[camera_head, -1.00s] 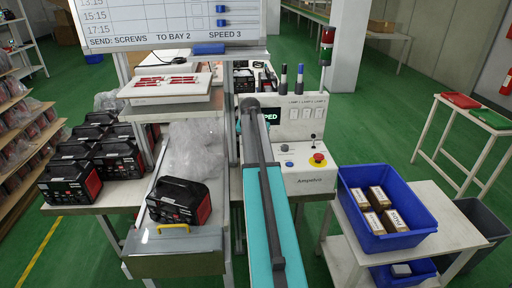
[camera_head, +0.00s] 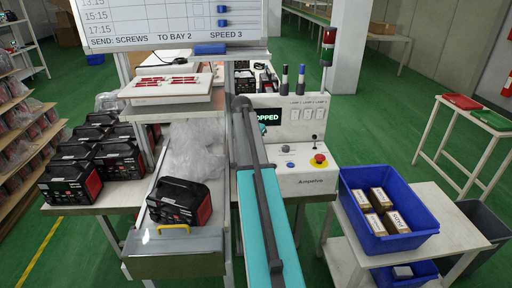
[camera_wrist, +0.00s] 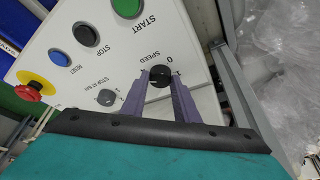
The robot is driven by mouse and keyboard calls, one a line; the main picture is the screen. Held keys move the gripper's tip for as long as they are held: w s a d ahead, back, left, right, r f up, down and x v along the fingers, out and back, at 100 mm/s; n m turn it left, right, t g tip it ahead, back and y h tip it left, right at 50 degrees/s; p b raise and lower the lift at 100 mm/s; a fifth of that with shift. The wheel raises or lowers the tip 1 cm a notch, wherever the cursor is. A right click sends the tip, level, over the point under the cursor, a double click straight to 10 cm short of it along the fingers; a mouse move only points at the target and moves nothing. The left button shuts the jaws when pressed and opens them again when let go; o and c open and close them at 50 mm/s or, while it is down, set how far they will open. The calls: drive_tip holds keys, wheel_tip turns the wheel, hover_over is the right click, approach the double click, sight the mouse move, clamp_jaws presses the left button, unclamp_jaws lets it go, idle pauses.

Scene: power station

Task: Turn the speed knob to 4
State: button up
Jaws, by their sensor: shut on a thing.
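The black speed knob (camera_wrist: 159,77) is on a light panel in the wrist view, beside the printed word SPEED. A 0 and a 1 show near it; its other marks are hidden and its pointer is too small to read. The two grey-purple fingers of my gripper (camera_wrist: 160,88) stand on either side of the knob and are shut on it. In the head view the control box (camera_head: 305,183) is behind my teal arm, which hides the knob and my gripper. Its screen (camera_head: 268,117) shows "OPPED", the rest covered.
Green START (camera_wrist: 127,5), black STOP (camera_wrist: 87,33) and blue RESET (camera_wrist: 58,60) buttons, a grey knob (camera_wrist: 107,97) and a red emergency button (camera_wrist: 30,89) are close by. The whiteboard (camera_head: 150,25) reads SPEED 3. A blue crate (camera_head: 414,236) stands at right.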

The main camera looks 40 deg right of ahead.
drive_tip(key=o, duration=1)
drive_tip(key=shift+o, duration=0.2)
drive_tip(key=shift+r, duration=0.15)
drive_tip(key=b+v, duration=0.1)
drive_tip(key=v, duration=0.6)
drive_tip(key=shift+b, duration=0.3)
drive_tip(key=shift+a, duration=0.1)
